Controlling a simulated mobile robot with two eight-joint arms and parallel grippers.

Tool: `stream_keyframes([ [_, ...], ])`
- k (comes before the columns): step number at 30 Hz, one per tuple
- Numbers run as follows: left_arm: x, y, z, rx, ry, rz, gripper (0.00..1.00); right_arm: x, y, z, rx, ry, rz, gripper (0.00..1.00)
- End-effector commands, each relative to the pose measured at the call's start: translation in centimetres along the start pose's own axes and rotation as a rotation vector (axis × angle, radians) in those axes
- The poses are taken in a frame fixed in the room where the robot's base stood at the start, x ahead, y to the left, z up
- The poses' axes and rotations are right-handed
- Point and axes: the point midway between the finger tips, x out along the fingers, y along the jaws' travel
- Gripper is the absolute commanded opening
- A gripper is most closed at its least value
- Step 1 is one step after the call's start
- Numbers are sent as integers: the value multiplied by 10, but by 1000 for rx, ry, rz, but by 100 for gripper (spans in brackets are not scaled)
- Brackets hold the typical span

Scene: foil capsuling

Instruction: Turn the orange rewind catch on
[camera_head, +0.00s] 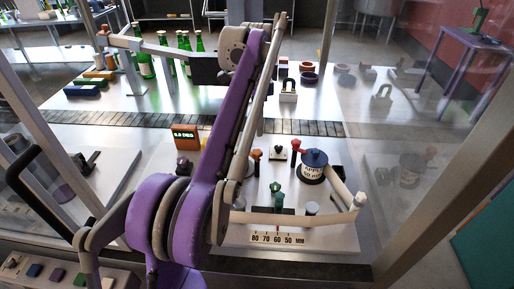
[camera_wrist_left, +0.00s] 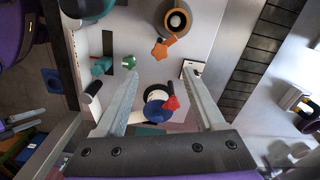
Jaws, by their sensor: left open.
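An orange catch-like piece (camera_wrist_left: 163,47) sits beside a dark round spool (camera_wrist_left: 177,20) in the left wrist view. An orange-red piece at the station's middle (camera_head: 257,155) appears to be the same one. A blue disc (camera_wrist_left: 153,112) with a red knob (camera_wrist_left: 172,103) lies nearer the palm. In the head view the blue-topped spool (camera_head: 313,159) stands beside the red knob (camera_head: 297,146). My left gripper (camera_wrist_left: 160,72) is open and empty; its fingers point down over the station, apart from the orange piece. In the head view, my arm hides part of the station.
A white and black knob (camera_head: 278,153) and a green fitting (camera_head: 277,192) stand nearby. A cream bar (camera_head: 290,218) crosses the front, above a millimetre scale (camera_head: 277,238). A dark slatted conveyor (camera_head: 310,128) runs behind. Green bottles (camera_head: 197,45) stand farther back.

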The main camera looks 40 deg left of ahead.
Motion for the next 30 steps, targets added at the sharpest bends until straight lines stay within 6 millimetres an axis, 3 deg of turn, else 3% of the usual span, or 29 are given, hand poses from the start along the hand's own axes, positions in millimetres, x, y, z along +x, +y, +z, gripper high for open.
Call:
stream_keyframes([
  [15,89,0,0,-2,-3,1,71,11,0,16,0,-16,0,93],
  [21,102,0,0,-2,-2,0,71,12,0,17,0,-17,0,93],
  [29,103,0,0,-3,-2,0,71,12,0,17,0,-17,0,93],
  [30,103,0,0,-3,-2,0,67,12,0,17,0,-17,0,93],
])
